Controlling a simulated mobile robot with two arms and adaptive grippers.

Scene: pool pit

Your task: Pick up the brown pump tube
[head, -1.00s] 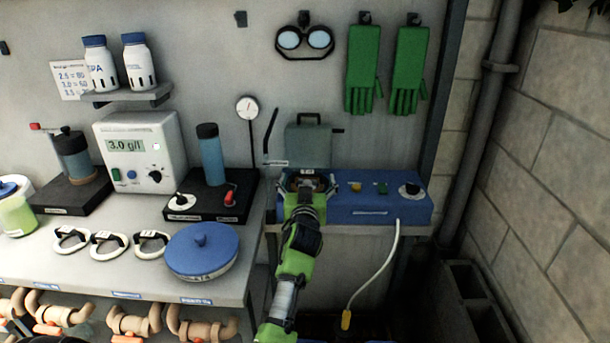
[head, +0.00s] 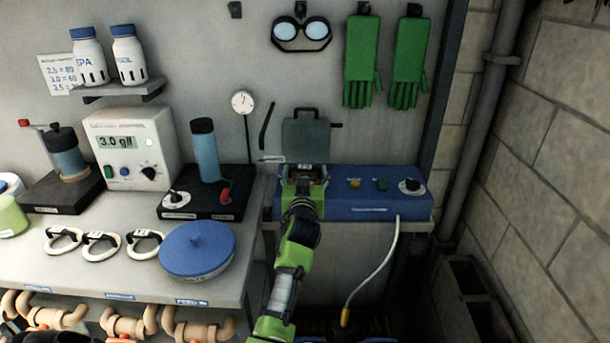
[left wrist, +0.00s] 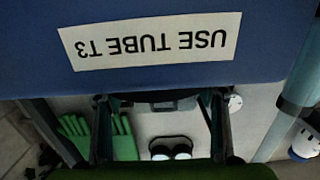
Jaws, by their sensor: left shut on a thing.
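My left gripper (head: 304,180) reaches into the pump head at the left end of the blue dosing unit (head: 371,209), below a raised grey lid (head: 306,134). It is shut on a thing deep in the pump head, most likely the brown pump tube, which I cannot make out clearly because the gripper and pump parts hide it. In the left wrist view the two dark fingers (left wrist: 160,106) stand below a blue surface (left wrist: 290,30) with an upside-down label, "USE TUBE T3" (left wrist: 150,42). My right gripper is not in view.
A dark lever (head: 267,124) stands left of the lid. A blue bottle (head: 206,150), a white meter (head: 134,150) and a round blue-lidded dish (head: 197,250) stand on the bench to the left. Green gloves (head: 361,60) and goggles (head: 301,34) hang above. A white cable (head: 376,268) hangs below.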

